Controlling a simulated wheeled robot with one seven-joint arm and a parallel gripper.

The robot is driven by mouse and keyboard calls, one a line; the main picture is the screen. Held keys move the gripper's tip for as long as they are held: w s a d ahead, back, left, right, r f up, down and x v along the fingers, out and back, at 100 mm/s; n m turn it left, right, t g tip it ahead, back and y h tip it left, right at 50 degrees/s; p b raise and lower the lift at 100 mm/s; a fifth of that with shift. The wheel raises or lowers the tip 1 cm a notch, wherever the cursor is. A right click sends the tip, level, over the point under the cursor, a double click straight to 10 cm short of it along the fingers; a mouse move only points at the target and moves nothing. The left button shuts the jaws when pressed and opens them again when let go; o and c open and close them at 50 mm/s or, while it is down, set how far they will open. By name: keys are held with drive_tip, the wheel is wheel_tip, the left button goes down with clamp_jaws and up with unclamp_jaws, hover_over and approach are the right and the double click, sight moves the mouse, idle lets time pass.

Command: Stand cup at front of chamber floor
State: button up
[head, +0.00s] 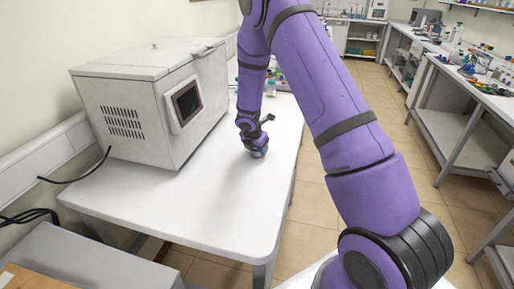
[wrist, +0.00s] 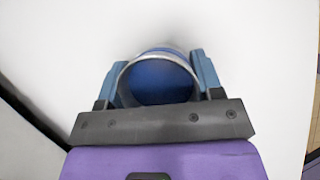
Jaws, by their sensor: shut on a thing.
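The cup (wrist: 158,80) shows in the wrist view as a round vessel with a pale metallic rim and a blue inside. It sits between the two blue-grey fingers of my gripper (wrist: 160,82), which is shut on it. In the head view my gripper (head: 257,149) is low over the white table, right of the chamber, and the cup (head: 259,154) is a small bluish shape mostly hidden by it. I cannot tell whether the cup touches the table. The chamber (head: 150,105) is a white box with a side vent and a small dark screen. Its inside floor is hidden.
The white table (head: 195,210) is clear in front of the chamber. Small bottles (head: 271,88) stand farther back on it. A black cable (head: 75,180) runs from the chamber at left. A tiled aisle lies right of the table, with benches (head: 470,95) beyond.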

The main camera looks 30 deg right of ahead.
drive_tip(key=shift+f, duration=0.1)
drive_tip(key=o, duration=1)
